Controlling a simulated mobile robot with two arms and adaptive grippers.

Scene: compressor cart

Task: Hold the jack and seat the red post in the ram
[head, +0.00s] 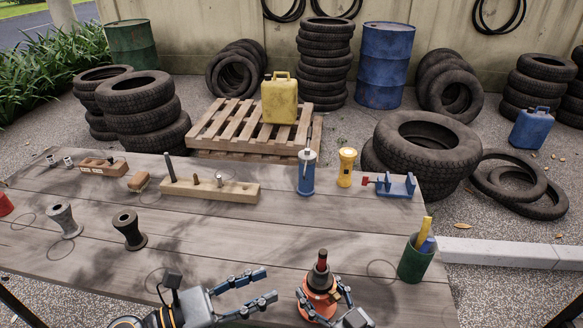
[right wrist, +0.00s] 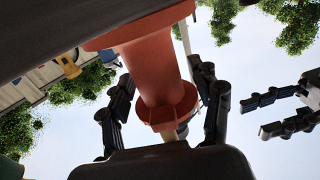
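The orange jack (head: 319,283) is at the table's near edge, between the fingers of my right gripper (head: 325,299). A dark collar tops the jack, and a dark red post (head: 322,259) stands upright at its top. How deep the post sits cannot be told. In the right wrist view, the fingers of my right gripper (right wrist: 168,95) close around the orange jack (right wrist: 152,68) from both sides. My left gripper (head: 272,285) is open and empty, left of the jack, fingers pointing towards it. Its fingers also show at the right in the right wrist view.
On the table are a green cup (head: 415,263) with tools, a blue bottle (head: 306,178), a yellow torch (head: 347,168), a blue vise-like block (head: 396,185), a wooden peg block (head: 235,191) and dark spool-shaped stands (head: 129,231). The table middle is clear. Tyres and a pallet stand behind.

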